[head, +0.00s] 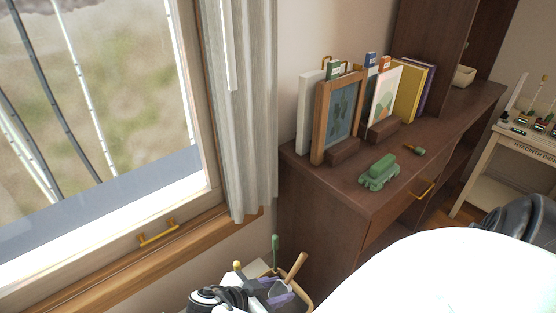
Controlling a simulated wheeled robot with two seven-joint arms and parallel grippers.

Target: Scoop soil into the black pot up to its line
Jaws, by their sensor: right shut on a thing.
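No soil, black pot or fill line can be made out. My left gripper is not in view.
A brown cabinet (300,225) carries picture frames (320,120), books (409,94) and a green toy car (379,171). The window sill (120,275) runs along the left. A pale table (480,185) stands at the far right. My white body part hides much of the lower right.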

